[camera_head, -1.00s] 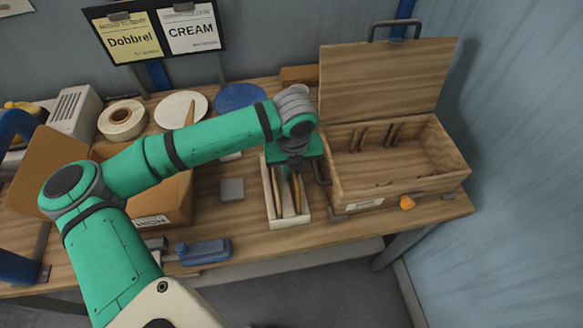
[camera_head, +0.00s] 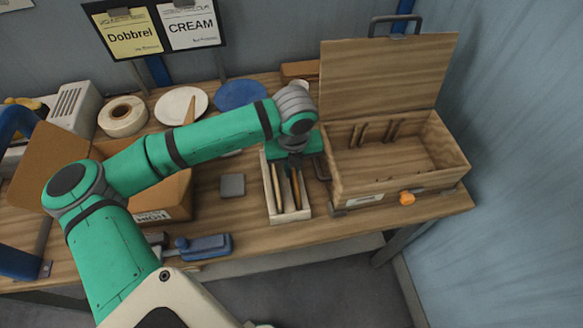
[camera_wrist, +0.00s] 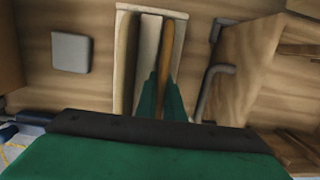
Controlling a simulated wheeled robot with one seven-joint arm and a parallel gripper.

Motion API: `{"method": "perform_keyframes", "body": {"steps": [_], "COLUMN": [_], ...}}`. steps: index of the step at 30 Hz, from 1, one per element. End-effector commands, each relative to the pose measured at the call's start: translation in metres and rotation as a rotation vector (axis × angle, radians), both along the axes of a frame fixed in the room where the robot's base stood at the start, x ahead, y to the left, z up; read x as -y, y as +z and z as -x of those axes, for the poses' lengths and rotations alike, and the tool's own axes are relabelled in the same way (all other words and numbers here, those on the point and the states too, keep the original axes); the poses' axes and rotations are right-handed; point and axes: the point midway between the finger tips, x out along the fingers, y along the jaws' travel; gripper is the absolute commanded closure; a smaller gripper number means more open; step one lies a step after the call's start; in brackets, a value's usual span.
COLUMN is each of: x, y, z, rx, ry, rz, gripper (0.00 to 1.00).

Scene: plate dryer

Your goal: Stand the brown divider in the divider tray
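The divider tray (camera_head: 307,212) is a pale, narrow open box on the bench, left of the wooden chest. The brown divider (camera_head: 297,190) is a thin slat in the tray's right part, nearly upright; in the wrist view the brown divider (camera_wrist: 166,42) shows edge-on. My gripper (camera_wrist: 161,84) points down over the tray, its two green fingers close against the sides of the brown divider. It appears shut on it. A second, lighter slat (camera_head: 277,187) stands at the tray's left side. The divider's lower edge and its contact with the tray floor are hidden.
The open wooden chest (camera_head: 372,178) stands close to the tray's right, its handle (camera_wrist: 207,92) near my gripper. A grey square block (camera_head: 232,186) lies to the left. A cardboard box (camera_head: 160,207) and blue stapler-like tool (camera_head: 205,245) are further left.

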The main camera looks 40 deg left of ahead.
Motion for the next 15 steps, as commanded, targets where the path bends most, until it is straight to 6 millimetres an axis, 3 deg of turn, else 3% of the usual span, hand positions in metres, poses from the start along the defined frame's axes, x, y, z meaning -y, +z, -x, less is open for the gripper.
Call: {"method": "perform_keyframes", "body": {"steps": [4,15], "x": [0.002,0.008], "y": [0.012,0.083], "z": [0.002,0.009], "rx": [-0.004,0.003], "ry": [0.003,0.0], "rz": [0.003,-0.002], "gripper": [0.71,0.71]}}
